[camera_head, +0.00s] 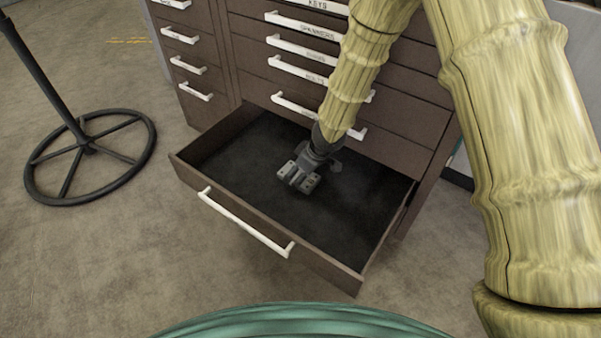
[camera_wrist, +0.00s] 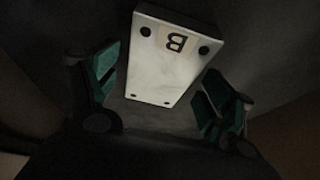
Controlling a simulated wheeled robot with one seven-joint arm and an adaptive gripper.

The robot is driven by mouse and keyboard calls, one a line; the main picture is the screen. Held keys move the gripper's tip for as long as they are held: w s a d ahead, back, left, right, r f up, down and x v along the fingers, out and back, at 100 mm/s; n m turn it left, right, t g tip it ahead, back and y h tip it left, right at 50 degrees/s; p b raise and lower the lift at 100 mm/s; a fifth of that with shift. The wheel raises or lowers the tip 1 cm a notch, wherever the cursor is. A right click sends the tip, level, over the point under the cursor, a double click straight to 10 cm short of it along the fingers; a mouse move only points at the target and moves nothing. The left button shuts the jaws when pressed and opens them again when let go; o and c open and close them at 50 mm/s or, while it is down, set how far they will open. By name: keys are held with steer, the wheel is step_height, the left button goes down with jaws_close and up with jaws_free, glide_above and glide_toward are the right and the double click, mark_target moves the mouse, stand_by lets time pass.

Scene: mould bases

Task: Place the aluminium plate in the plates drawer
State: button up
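The plates drawer (camera_head: 360,278) is pulled out at the bottom of the brown cabinet, with a dark inner floor. My gripper (camera_head: 299,180) is down inside the drawer, near its middle. In the wrist view, the pale aluminium plate (camera_wrist: 165,65) shows between my two green-padded fingers (camera_wrist: 158,97). It has a "B" label and dark holes near its corners. The fingers are spread, with visible gaps between them and the plate on both sides.
The cabinet (camera_head: 236,62) has several closed drawers with white handles above the open one. A dark stand with a round wheel-like base (camera_head: 88,150) is on the floor at left. A green rounded surface (camera_head: 300,322) is at the bottom edge. The floor in front of the drawer is clear.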

steer(key=p+v, duration=0.6)
steer(key=v, duration=0.6)
steer(key=shift+r, duration=0.2)
steer(key=shift+c, duration=0.2)
stand_by(1.1)
